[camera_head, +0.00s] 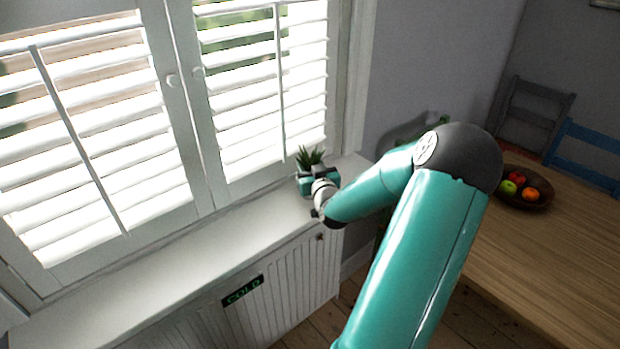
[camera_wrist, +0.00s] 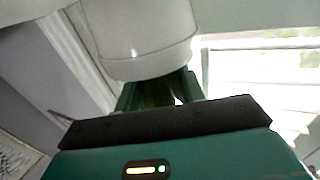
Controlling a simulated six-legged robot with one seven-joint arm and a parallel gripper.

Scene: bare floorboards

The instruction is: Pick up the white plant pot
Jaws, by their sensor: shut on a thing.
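The white plant pot (camera_wrist: 140,38) shows large at the top of the wrist view, its rim facing down in the picture. Dark green plant leaves (camera_wrist: 155,90) hang below the rim there, partly hidden by my gripper's housing. In the head view the spiky green plant (camera_head: 309,157) stands up at the right end of the windowsill, and the pot below it is mostly hidden behind my gripper (camera_head: 314,180). My gripper is shut on the pot. Its fingertips are not clear in either view. I cannot tell whether the pot touches the sill.
The white windowsill (camera_head: 150,262) is clear to the left. Shuttered windows (camera_head: 265,90) stand close behind it. A wooden table (camera_head: 545,245) with a fruit bowl (camera_head: 527,198) is at the right, with a blue chair (camera_head: 585,150) beyond. A cabinet marked COLD (camera_head: 243,290) is below the sill.

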